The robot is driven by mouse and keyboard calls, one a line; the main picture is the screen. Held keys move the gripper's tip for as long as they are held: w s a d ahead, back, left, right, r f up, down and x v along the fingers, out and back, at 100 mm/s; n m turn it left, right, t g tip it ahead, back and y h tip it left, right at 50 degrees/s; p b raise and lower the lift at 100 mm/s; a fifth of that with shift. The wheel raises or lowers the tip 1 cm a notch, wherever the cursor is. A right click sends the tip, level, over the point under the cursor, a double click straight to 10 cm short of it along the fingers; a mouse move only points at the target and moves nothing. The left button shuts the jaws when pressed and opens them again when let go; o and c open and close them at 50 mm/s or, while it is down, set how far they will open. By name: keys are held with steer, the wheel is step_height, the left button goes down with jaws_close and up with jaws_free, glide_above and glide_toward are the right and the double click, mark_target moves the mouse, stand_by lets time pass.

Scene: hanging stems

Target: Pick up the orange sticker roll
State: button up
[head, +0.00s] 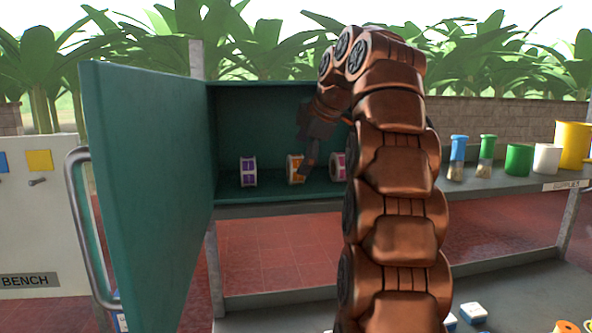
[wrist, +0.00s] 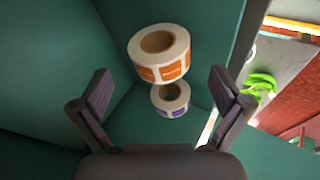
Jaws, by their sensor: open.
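The orange sticker roll (head: 294,167) is white with orange labels and stands in the green cabinet, between two other rolls. In the wrist view the orange sticker roll (wrist: 160,56) is ahead of my gripper, its round core hole facing the camera. My gripper (head: 307,170) reaches into the cabinet beside the roll and partly covers it in the head view. In the wrist view my gripper (wrist: 164,98) is open, its two fingers spread wide with nothing between their pads; the roll appears beyond the fingertips. I cannot tell the exact gap.
A purple roll (head: 248,171) stands left of the orange one; it also shows behind it in the wrist view (wrist: 171,100). A magenta roll (head: 338,166) is on the right, close to my arm. The cabinet's green door (head: 150,190) stands open at left. Cabinet walls bound the space.

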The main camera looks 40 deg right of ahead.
mark_target(300, 158)
steer(key=shift+p+x, duration=0.4)
steer(key=shift+x, duration=1.45)
steer(key=c, duration=1.2)
steer(key=shift+r+b, duration=0.2)
steer(key=shift+b, duration=0.3)
